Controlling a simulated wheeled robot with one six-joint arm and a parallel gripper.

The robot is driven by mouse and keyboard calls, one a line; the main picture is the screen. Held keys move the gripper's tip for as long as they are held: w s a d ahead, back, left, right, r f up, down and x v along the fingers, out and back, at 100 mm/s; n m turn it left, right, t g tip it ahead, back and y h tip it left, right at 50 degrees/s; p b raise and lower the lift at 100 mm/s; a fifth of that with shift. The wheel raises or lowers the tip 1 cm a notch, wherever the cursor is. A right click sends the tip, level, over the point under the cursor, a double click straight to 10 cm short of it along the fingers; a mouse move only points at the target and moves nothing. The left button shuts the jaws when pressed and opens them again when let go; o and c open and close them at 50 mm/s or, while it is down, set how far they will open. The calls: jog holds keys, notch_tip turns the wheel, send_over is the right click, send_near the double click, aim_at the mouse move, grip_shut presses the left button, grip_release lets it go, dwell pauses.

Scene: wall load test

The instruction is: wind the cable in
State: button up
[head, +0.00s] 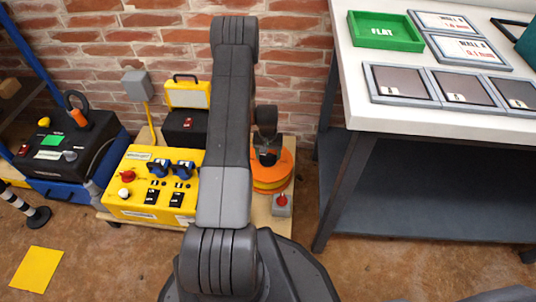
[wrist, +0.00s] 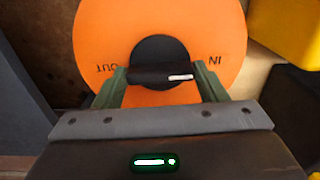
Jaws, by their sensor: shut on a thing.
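The orange cable reel (head: 277,176) stands on a wooden base in the head view, partly behind my arm. In the wrist view its orange face (wrist: 222,35) fills the upper middle, with a black round hub (wrist: 160,47) and the marks IN and OUT, seen upside down. My gripper (wrist: 162,74) is in front of the hub, its green fingers shut on a black handle (wrist: 150,76) that lies crosswise between them. In the head view my gripper (head: 266,145) is at the reel. I cannot make out a loose cable.
A yellow control box (head: 150,185) with switches stands left of the reel. A red button box (head: 282,204) sits in front of the reel. A yellow case (head: 188,93) is behind. A white-topped table (head: 440,115) with frames and a green tray (head: 385,31) stands right.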

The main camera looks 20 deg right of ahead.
aim_at(268, 155)
jog(key=o, duration=1)
notch_tip(268, 155, up, 14)
jog(key=p, duration=0.4)
jog(key=shift+f, duration=0.1)
jog(key=shift+f, duration=0.1)
notch_tip(268, 155, down, 14)
jog(key=b, duration=0.4)
jog(key=shift+r, duration=0.2)
jog(key=shift+m, duration=0.6)
